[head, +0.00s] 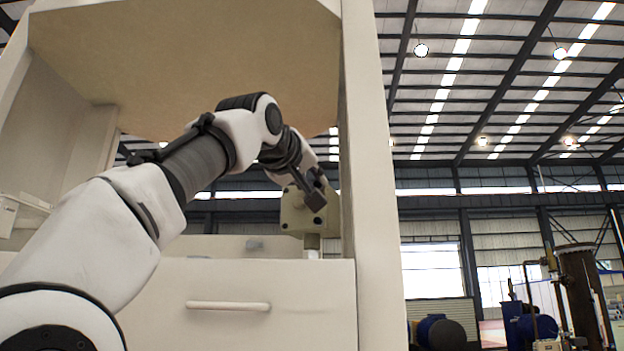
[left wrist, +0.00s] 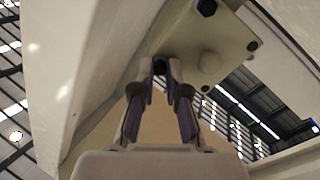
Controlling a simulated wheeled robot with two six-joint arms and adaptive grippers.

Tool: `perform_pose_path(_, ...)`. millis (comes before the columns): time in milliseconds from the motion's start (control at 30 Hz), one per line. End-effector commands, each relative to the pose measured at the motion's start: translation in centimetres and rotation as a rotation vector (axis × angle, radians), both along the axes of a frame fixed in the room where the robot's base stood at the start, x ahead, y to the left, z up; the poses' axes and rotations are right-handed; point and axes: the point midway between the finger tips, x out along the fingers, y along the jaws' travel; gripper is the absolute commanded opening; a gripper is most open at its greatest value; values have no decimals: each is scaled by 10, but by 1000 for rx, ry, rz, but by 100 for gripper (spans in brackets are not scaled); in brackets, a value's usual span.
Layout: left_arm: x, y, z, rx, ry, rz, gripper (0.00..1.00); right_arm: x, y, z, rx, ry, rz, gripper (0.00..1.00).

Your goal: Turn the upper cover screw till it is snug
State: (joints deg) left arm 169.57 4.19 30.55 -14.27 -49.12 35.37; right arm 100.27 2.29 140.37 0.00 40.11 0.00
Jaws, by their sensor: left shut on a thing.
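The dispenser block (head: 297,218), beige with a cover face and small dark fastener dots, stands inside the cabinet bay. My left gripper (head: 317,199) reaches its upper part and covers some of its face. In the left wrist view the beige cover (left wrist: 190,48) is close and tilted. My left gripper (left wrist: 160,75) is shut with its fingertips around a dark cover screw (left wrist: 159,67) at the cover's edge. Another dark screw head (left wrist: 207,7) shows at the top, apart from the fingers. How deep the held screw sits cannot be told. My right gripper is not in view.
A cream cabinet post (head: 372,180) stands just right of the block, and a panel (head: 190,50) hangs above my arm. Open hall lies to the right.

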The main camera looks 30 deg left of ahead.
Motion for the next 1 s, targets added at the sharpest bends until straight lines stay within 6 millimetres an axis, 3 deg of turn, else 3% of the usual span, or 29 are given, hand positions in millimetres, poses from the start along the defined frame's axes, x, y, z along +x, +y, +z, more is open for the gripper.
perform_pose_path(600, -1, -1, 4, 544, 102, 3, 0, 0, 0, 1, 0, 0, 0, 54)
perform_pose_path(1000, -1, -2, 3, 719, 139, 4, 0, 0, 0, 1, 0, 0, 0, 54)
